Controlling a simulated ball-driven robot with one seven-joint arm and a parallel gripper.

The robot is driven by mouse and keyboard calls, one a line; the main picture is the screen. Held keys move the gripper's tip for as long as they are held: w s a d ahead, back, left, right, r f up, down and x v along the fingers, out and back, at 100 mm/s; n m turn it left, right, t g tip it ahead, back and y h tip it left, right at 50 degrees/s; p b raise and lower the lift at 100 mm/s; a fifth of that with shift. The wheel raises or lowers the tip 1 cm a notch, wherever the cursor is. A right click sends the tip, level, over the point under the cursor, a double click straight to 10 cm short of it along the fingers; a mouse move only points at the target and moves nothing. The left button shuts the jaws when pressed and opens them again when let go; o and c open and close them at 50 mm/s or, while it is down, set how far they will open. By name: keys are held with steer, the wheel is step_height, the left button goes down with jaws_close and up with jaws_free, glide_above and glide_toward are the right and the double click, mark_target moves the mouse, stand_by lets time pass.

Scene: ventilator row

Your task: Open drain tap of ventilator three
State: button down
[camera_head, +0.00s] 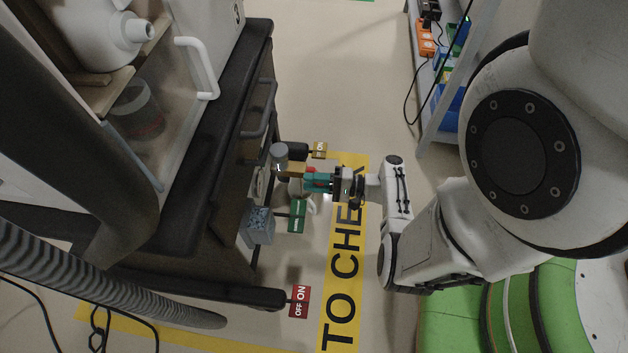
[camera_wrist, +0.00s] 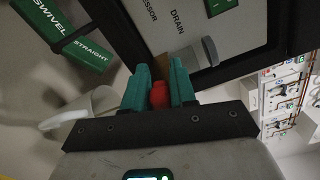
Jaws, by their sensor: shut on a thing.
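Ventilator three (camera_head: 262,60), with a "3" on its upper casing, stands at the left of the head view. Its low side panel reads "DRAIN" in the wrist view (camera_wrist: 215,15). A brass-coloured drain tap (camera_head: 291,171) with a grey cylindrical end (camera_head: 281,152) sticks out there; the grey end also shows in the wrist view (camera_wrist: 200,54). My gripper (camera_head: 306,182) has teal fingers, closed around a small red tap handle (camera_wrist: 158,95) at the drain tap. The fingers partly hide the handle and the tap body. I cannot tell the handle's exact angle.
A green "SWIVEL STRAIGHT" tag (camera_wrist: 76,46) and a white handled vessel (camera_wrist: 92,108) are close by the gripper. A red ON/OFF tag (camera_head: 299,301) and a grey corrugated hose (camera_head: 110,275) lie nearer. A shelf rack (camera_head: 447,110) stands right; floor between is clear.

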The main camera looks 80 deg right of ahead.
steer(key=shift+a+f+n, duration=0.1)
steer(key=shift+f+n, duration=0.2)
steer(key=shift+n, duration=0.2)
steer(key=c, duration=1)
jaws_free()
steer(key=s+d, duration=0.1)
steer(key=s, duration=0.9)
steer(key=shift+s, duration=0.4)
steer(key=shift+d, duration=0.1)
